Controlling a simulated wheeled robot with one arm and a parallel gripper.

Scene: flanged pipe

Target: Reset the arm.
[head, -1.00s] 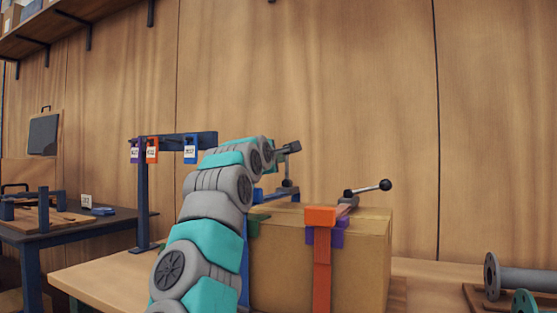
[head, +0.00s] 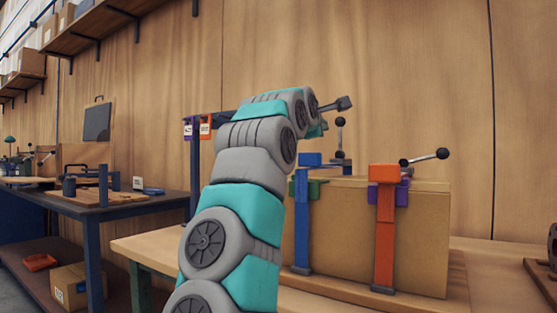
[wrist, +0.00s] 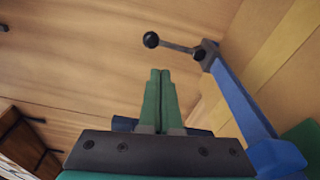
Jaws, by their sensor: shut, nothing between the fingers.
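A blue clamp (head: 301,215) stands at the box's left end. An orange clamp (head: 385,230) with a black-knobbed handle (head: 425,158) stands at its front. In the wrist view a blue clamp bar (wrist: 240,100) with a black-knobbed handle (wrist: 178,46) is close to the right of the fingers.
The cardboard box (head: 340,235) stands on a wooden bench (head: 140,248). A dark rack with purple and orange tags (head: 205,127) stands behind my arm. A second table (head: 65,205) is at the left. Part of a flanged pipe (head: 552,245) shows at the right edge.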

